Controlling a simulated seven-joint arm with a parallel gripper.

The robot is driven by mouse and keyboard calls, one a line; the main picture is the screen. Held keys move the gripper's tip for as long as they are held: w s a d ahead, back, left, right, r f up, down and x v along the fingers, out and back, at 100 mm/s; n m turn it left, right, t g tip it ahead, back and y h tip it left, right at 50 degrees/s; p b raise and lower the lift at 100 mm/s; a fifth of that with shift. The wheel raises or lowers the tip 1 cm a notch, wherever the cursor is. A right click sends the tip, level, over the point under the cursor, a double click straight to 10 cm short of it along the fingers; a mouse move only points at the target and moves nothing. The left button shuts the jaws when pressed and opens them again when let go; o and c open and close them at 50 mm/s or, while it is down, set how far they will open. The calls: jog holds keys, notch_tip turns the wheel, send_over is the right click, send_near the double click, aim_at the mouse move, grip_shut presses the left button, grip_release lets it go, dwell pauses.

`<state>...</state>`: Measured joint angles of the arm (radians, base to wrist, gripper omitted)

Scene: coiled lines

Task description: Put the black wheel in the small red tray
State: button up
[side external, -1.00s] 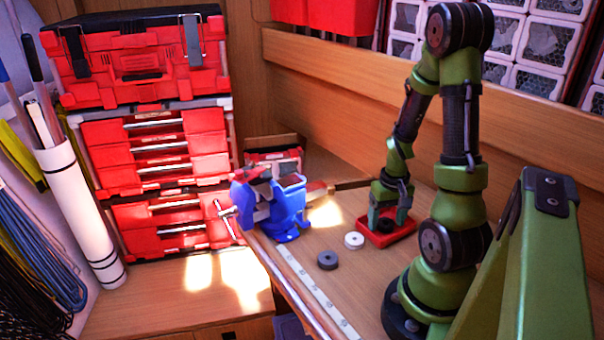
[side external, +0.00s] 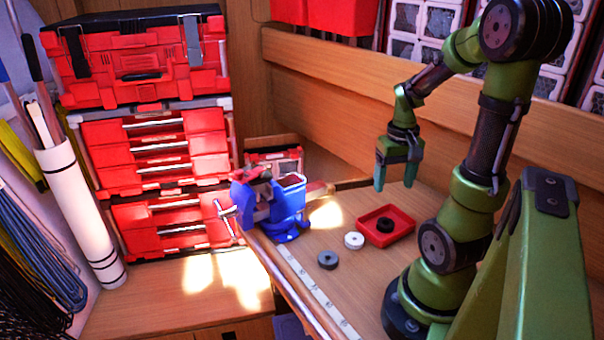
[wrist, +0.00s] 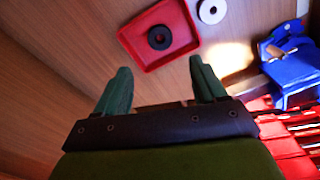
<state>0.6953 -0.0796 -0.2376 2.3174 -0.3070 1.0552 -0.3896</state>
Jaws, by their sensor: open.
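The black wheel (side external: 385,225) lies flat inside the small red tray (side external: 408,233) on the wooden bench. In the wrist view the black wheel (wrist: 160,37) sits within the walls of the red tray (wrist: 143,61), with its centre hole showing. My gripper (side external: 396,184) is open and empty, raised above the bench near the tray. In the wrist view my gripper's fingers (wrist: 158,82) are spread apart with nothing between them, and the tray is beyond them.
A white wheel (side external: 354,240) lies just left of the tray, and a grey wheel (side external: 328,260) lies nearer the bench edge. A blue vise (side external: 284,208) stands at the left. Red toolboxes (side external: 150,150) are stacked farther left.

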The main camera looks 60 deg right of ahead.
jog(key=w+a+r+n+t, duration=0.1)
jog(key=a+r, duration=0.3)
jog(key=a, duration=0.4)
jog(key=w+a+r+n+t+y, duration=0.1)
jog(key=w+a+r+n+t, duration=0.1)
jog(key=a, duration=0.6)
jog(key=w+a+r+n+t+y, duration=0.1)
jog(key=w+a+r+t, duration=0.3)
jog(key=a, duration=0.4)
jog(key=shift+w+a+r+n, duration=0.35)
jog(key=shift+w+r+n, duration=0.2)
jog(key=shift+r, duration=0.35)
